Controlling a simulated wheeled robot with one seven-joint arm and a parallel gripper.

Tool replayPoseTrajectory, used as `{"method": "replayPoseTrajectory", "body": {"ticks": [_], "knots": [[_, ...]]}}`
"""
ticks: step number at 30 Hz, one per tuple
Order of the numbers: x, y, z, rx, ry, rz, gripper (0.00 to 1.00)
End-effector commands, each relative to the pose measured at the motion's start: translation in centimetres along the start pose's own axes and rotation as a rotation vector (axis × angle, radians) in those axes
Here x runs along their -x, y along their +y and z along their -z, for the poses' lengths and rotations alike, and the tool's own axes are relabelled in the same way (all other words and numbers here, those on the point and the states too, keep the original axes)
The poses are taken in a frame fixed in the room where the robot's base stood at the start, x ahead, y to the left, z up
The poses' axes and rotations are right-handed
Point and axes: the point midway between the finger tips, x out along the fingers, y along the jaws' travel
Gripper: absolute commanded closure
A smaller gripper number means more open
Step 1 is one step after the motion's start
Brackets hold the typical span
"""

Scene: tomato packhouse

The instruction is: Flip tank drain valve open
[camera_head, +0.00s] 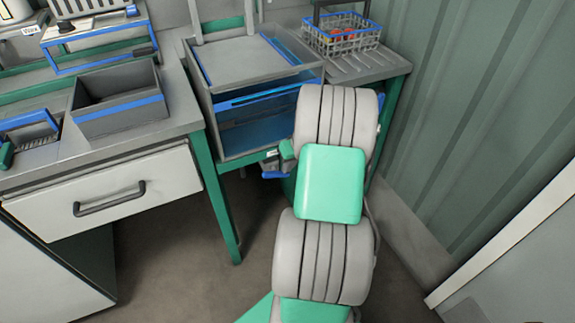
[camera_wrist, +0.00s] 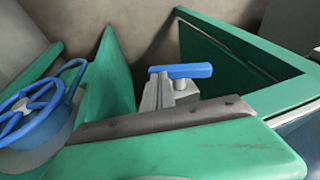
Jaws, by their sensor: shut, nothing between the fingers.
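The drain valve's blue lever (camera_wrist: 185,71) lies crosswise in the wrist view, above a grey body. In the head view the blue lever (camera_head: 274,175) shows low at the front of the clear tank (camera_head: 222,152), beside my arm. My gripper (camera_wrist: 158,92) is shut and empty, its grey fingers close to the lever in the wrist view. I cannot tell whether they touch it. My arm hides the gripper and part of the valve area in the head view.
A blue handwheel (camera_wrist: 30,108) is at the left of the wrist view. A wire basket (camera_head: 342,38) with red items stands behind my arm. A grey bin (camera_head: 118,118) sits on the left counter above a drawer (camera_head: 105,200). A ribbed wall (camera_head: 480,110) bounds the right side.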

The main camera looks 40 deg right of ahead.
Motion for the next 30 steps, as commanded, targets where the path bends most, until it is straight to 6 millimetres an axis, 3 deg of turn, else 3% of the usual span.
{"method": "replayPoseTrajectory", "body": {"ticks": [30], "knots": [[-0.65,0.39,-0.07,-0.05,0.007,0.185,1.0]]}}
